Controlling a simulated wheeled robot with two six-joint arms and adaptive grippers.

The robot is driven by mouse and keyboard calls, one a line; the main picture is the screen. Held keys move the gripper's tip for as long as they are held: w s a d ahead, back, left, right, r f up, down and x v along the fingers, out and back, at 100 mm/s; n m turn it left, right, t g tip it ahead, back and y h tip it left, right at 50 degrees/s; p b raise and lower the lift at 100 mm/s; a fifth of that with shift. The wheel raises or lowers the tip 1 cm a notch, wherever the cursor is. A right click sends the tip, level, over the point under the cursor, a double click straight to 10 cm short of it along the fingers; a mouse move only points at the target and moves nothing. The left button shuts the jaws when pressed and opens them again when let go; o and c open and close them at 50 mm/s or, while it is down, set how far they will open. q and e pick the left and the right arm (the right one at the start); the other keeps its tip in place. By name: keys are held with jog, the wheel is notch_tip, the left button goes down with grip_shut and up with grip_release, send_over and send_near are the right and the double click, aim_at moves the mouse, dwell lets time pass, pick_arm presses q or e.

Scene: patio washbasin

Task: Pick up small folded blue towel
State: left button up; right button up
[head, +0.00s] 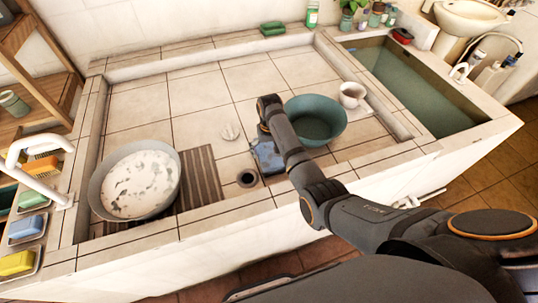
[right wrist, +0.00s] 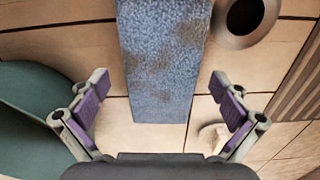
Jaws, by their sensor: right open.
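The small folded blue towel (head: 270,158) lies on the tiled basin floor beside the teal bowl, partly covered by my right arm in the head view. In the right wrist view the blue towel (right wrist: 162,60) runs as a long strip between the two fingers, with darker patches on it. My right gripper (right wrist: 158,84) is open, its purple-padded fingers apart on either side of the towel, neither seen touching it. In the head view the right gripper (head: 263,130) points down behind the wrist, its fingertips hard to make out. My left gripper is not in view.
The teal bowl (head: 318,122) stands close right of my arm, with a white cup (head: 352,95) beyond. The round drain (head: 247,178) and a pale shell-like object (head: 230,132) are near the towel. A whitish basin (head: 138,182) stands left on a slatted mat (head: 203,178).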

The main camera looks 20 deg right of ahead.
aim_at(269, 153)
notch_tip(269, 153, down, 3)
jog(key=shift+w, duration=0.1)
jog(key=shift+r, duration=0.1)
jog(key=c, duration=1.1)
jog(key=shift+c, duration=0.2)
jog(key=shift+r, duration=0.1)
